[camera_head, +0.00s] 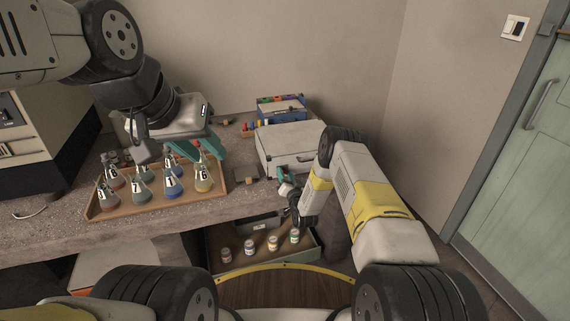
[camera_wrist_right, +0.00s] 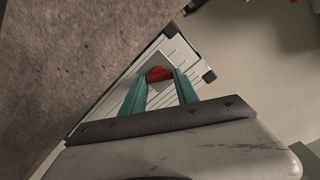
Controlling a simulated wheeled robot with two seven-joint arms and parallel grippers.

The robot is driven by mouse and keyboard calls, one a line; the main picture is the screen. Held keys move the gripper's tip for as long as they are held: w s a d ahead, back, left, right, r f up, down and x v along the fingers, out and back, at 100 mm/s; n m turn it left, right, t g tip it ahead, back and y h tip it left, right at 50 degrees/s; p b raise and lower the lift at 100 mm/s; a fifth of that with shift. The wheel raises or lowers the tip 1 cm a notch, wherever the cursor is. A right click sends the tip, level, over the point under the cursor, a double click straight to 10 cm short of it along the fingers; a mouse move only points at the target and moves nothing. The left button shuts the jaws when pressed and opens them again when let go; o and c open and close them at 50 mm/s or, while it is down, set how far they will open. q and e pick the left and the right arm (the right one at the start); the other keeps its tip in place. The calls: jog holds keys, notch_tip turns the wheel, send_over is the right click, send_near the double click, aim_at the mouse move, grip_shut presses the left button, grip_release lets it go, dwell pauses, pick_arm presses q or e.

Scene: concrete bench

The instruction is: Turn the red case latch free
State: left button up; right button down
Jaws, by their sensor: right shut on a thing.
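A light grey case (camera_head: 285,140) with dark corners lies on the concrete bench, and its ribbed side (camera_wrist_right: 180,55) shows in the right wrist view. The red latch (camera_wrist_right: 158,73) sits on a pale plate on that side. My right gripper (camera_head: 284,181) is at the front of the case. Its green fingers (camera_wrist_right: 160,88) are shut on the red latch, one on each side of it. In the head view the latch is largely hidden by the gripper. My left gripper (camera_head: 195,150) hangs over the flask tray, with its teal fingers apart and nothing visible between them.
A wooden tray (camera_head: 208,193) holds several numbered flasks below my left gripper. A blue box (camera_head: 282,108) with coloured items stands behind the case. An open drawer (camera_head: 260,262) with several small jars is below the bench edge.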

jog(key=m, duration=0.5)
jog(key=shift+d+f+m, duration=0.1)
jog(key=shift+d+m, duration=0.1)
jog(key=shift+m, duration=0.2)
jog(key=m, duration=0.6)
jog(key=shift+f, duration=0.15)
jog(key=c, duration=0.9)
grip_release()
jog(key=shift+a, duration=0.1)
